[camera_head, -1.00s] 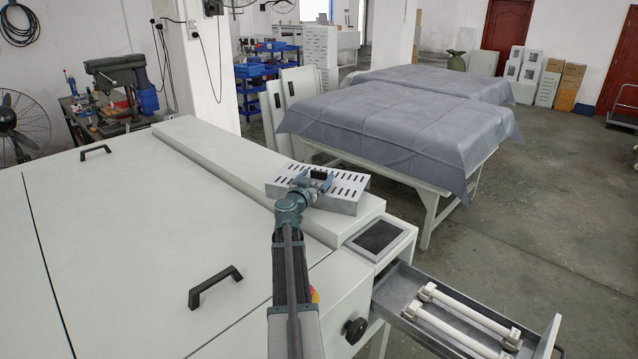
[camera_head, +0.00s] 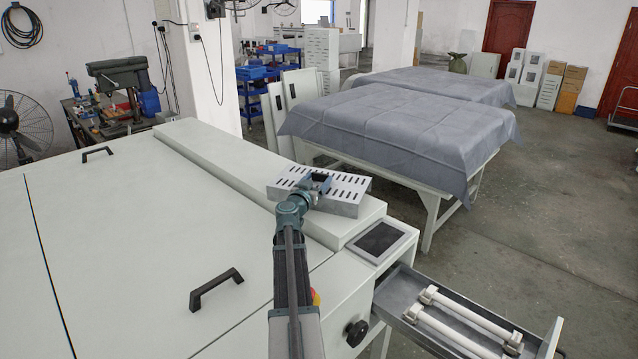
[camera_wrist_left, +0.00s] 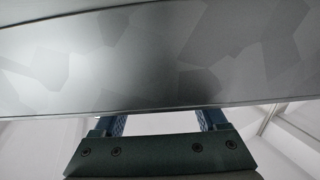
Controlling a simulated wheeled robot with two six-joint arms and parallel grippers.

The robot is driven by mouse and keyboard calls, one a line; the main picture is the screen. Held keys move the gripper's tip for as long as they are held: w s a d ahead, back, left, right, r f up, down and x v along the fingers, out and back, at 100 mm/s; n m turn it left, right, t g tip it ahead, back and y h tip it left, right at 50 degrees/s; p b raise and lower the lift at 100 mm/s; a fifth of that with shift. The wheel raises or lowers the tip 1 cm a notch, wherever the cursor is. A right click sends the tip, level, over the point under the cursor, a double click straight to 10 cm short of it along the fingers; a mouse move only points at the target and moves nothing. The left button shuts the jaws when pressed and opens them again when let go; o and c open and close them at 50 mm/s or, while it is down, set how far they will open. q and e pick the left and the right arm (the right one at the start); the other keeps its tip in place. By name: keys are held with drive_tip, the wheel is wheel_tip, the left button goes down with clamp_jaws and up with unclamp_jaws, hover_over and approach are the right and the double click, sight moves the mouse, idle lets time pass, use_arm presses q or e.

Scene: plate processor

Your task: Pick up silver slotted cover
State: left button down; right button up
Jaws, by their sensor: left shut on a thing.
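The silver slotted cover (camera_head: 346,188) is a shallow metal piece with rows of dark slots. It is at the front end of the machine's raised ledge in the head view. My left gripper (camera_head: 318,181) reaches over it from the front and is shut on it, its jaws at the middle of the cover. In the left wrist view the cover's mottled metal face (camera_wrist_left: 150,60) fills the upper part, and my left gripper's two blue fingers (camera_wrist_left: 163,118) run up behind its lower edge. I cannot tell whether the cover touches the ledge. My right gripper is not in view.
The white machine top (camera_head: 130,240) has black handles (camera_head: 216,289). A dark panel (camera_head: 380,240) lies right of the ledge, above an open drawer (camera_head: 450,320) with white rollers. A cloth-covered table (camera_head: 400,130) stands behind, across a strip of floor.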

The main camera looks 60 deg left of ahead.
sight(318, 186)
use_arm(q)
drive_tip(key=shift+r+p, duration=0.4)
drive_tip(key=shift+r, duration=0.05)
drive_tip(key=r+p, duration=0.3)
drive_tip(key=shift+s+d, duration=0.2)
drive_tip(key=shift+d, duration=0.15)
drive_tip(key=s+d, duration=0.3)
drive_tip(key=d, duration=0.3)
drive_tip(key=s+d+r+p, duration=0.1)
drive_tip(key=s+d, duration=0.3)
drive_tip(key=d, duration=0.3)
drive_tip(key=shift+s+d, duration=0.15)
drive_tip(key=shift+s, duration=0.1)
drive_tip(key=shift+f, duration=0.1)
